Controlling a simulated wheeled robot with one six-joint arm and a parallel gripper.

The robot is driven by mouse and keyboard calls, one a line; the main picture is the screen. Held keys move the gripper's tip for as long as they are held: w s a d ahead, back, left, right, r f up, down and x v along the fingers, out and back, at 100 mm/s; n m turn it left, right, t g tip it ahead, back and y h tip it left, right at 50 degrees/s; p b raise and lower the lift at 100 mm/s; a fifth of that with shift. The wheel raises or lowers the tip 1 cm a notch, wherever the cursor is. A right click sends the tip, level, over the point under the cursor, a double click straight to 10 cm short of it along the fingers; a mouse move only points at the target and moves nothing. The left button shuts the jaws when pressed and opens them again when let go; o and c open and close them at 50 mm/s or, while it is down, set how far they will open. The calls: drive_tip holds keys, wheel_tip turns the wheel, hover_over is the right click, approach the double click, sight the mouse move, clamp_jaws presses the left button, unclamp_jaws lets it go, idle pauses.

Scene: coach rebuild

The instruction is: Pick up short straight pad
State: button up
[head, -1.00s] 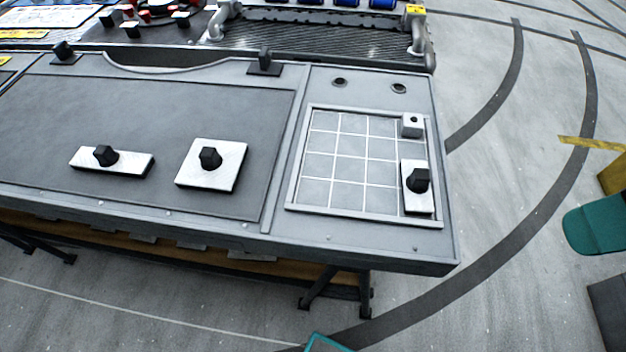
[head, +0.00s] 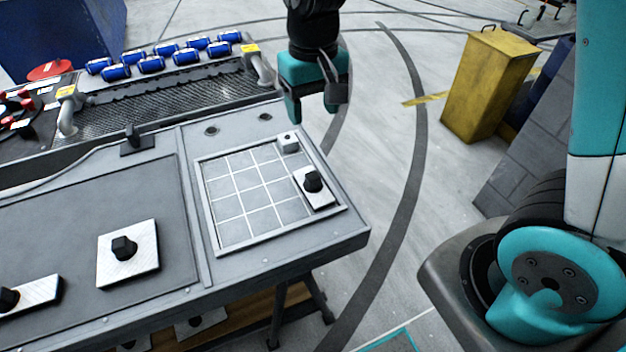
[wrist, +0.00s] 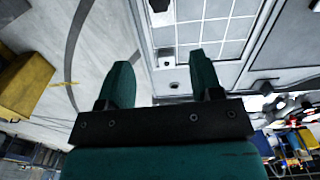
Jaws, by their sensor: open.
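Several white pads with black knobs lie on the grey bench. A narrow pad (head: 35,293) is at the lower left, a square pad (head: 143,264) right of it, and a short rectangular pad (head: 321,197) sits in the right column of the gridded tray (head: 222,246). I cannot tell for certain which is the short straight pad. My gripper (head: 316,108) is open and empty, above the bench's far right corner, beyond the tray. Its two teal fingers (wrist: 160,80) also show in the wrist view, with the tray's grid ahead of them.
A yellow bin (head: 485,85) stands on the floor at right. The other tray cells are bare.

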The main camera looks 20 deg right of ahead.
hover_over(312, 174)
wheel_tip(312, 174, down, 11)
drive_tip(key=shift+s+d+f+p, duration=0.1)
drive_tip(key=shift+f+p, duration=0.1)
drive_tip(key=shift+p, duration=0.2)
drive_tip(key=shift+f+p, duration=0.6)
drive_tip(key=shift+f, duration=2.4)
drive_tip(key=shift+c, duration=0.2)
drive_tip(key=c, duration=1)
